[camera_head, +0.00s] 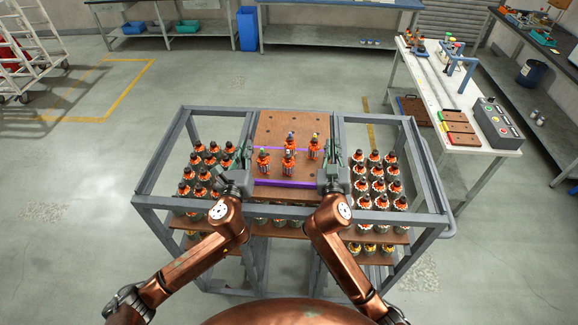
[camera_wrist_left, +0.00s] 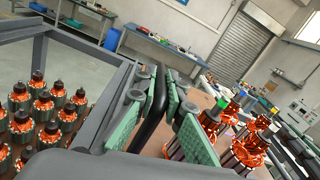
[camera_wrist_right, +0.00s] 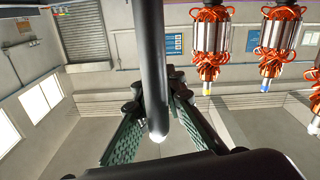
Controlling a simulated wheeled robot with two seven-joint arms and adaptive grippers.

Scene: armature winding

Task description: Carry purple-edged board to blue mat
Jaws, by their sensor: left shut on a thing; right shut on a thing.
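The purple-edged board (camera_head: 285,183) is a brown board with purple strips along its near and far edges. In the head view it is at the middle of the grey cart, with several orange-and-silver armatures upright on it. My left gripper (camera_head: 242,170) is at its left side, shut on a black bar-like handle (camera_wrist_left: 152,118). My right gripper (camera_head: 333,172) is at its right side, shut on another black handle (camera_wrist_right: 153,60). The fingers partly hide both handles. Whether the board touches the cart beneath is unclear. I cannot make out a blue mat.
The grey cart frame (camera_head: 290,111) surrounds the board, with armature groups (camera_head: 203,170) (camera_head: 376,180) on both sides. Another brown board (camera_head: 292,128) lies just beyond. A white table (camera_head: 455,95) with coloured-edged plates and a control box stands at right.

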